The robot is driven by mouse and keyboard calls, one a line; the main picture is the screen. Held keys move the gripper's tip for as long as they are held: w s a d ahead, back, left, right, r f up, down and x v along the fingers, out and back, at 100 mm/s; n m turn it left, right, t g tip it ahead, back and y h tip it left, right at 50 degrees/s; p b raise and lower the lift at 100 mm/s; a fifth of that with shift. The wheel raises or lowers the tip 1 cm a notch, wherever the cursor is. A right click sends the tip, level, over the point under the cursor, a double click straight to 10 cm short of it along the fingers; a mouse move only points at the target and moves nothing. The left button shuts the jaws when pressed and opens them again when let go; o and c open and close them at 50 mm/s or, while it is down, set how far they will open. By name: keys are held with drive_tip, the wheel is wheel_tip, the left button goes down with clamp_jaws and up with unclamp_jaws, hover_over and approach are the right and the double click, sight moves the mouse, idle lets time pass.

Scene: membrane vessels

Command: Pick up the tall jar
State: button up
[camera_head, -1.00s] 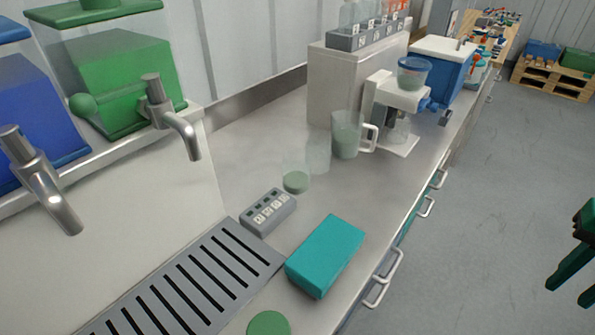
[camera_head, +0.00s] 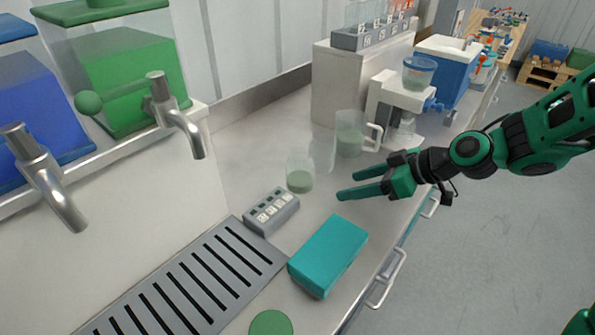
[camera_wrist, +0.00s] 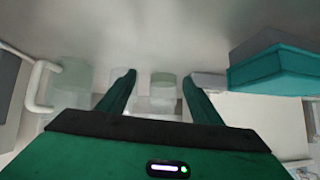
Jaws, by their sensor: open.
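A clear jar (camera_head: 300,181) with pale green contents at its bottom stands upright on the counter in the head view. A fainter clear vessel (camera_head: 322,146) stands just behind it. I cannot tell for certain which of the two is the tall jar. My gripper (camera_head: 347,183) is open and empty, to the right of the jar, with its fingers pointing left toward it and a gap between. In the wrist view a pale green round vessel (camera_wrist: 163,84) shows between the spread fingertips of my gripper (camera_wrist: 159,77).
A handled mug (camera_head: 350,140) stands behind my gripper, near a white dispenser machine (camera_head: 385,97). A teal box (camera_head: 329,256), a grey button panel (camera_head: 271,211) and a drip grate (camera_head: 205,275) lie nearer. A green disc (camera_head: 271,323) is at the front edge.

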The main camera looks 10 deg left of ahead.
sight(298, 172)
drive_tip(key=a+y, duration=0.1)
drive_tip(key=w+a+r+n+y, duration=0.1)
drive_tip(key=a, duration=0.1)
drive_tip(key=a+y, duration=0.1)
drive_tip(key=a, duration=0.1)
drive_tip(key=shift+w+a+r+n, duration=0.1)
drive_tip(key=shift+w+r+n, duration=0.2)
drive_tip(key=shift+n, duration=0.1)
drive_tip(key=shift+a, duration=0.3)
drive_tip(key=x, duration=1)
drive_tip(key=shift+w, duration=0.3)
drive_tip(key=c, duration=0.8)
